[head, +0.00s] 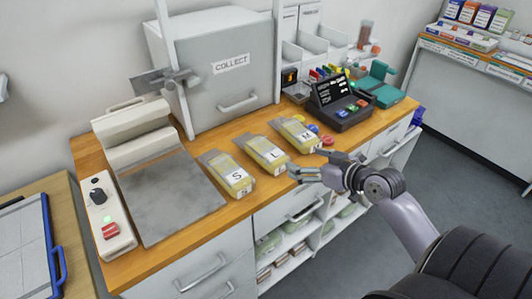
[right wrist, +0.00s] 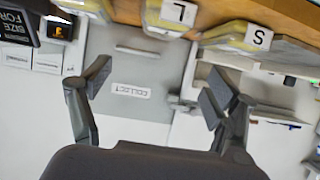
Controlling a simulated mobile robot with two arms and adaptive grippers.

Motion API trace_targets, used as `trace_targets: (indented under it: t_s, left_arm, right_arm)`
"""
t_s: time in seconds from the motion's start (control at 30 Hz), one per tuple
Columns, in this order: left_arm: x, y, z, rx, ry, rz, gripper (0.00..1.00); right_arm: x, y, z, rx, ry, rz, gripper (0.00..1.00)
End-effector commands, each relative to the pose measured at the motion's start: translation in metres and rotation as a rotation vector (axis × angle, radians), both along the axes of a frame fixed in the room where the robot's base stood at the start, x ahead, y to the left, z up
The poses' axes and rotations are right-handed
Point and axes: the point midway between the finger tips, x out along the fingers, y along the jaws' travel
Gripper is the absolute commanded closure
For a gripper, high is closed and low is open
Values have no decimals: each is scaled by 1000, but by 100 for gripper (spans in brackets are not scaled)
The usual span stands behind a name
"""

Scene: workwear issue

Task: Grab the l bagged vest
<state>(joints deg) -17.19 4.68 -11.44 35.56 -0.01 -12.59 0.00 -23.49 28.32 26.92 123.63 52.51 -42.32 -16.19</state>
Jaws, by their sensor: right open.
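The L bagged vest (head: 265,156) is a yellow vest in a clear bag with a white L label. It lies on the wooden counter between the S bagged vest (head: 228,173) and the M bagged vest (head: 296,134). My right gripper (head: 309,164) is open and empty, to the right of the L bag near the counter's front edge, apart from the bags. In the right wrist view, upside down, the L bag (right wrist: 178,14) shows at the top, beyond the open right gripper (right wrist: 157,92), with the S bag (right wrist: 248,37) to its right. My left gripper is not in view.
Left of the bags is a machine with a flat grey plate (head: 170,195). Behind them stands a grey COLLECT box (head: 225,70). A black device with coloured buttons (head: 340,105) is at the right. Drawers and open shelves (head: 290,250) lie below the counter edge.

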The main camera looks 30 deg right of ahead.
Motion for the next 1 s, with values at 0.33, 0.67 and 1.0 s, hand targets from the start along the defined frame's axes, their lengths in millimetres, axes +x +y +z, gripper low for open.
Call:
trace_targets:
  t_s: [0.33,0.67,1.0]
  left_arm:
    - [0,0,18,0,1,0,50]
    - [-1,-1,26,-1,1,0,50]
    - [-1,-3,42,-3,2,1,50]
  right_arm:
    - [64,8,-22,6,-1,-2,9]
    - [107,14,-44,2,0,-1,9]
    - [138,22,-53,5,1,0,9]
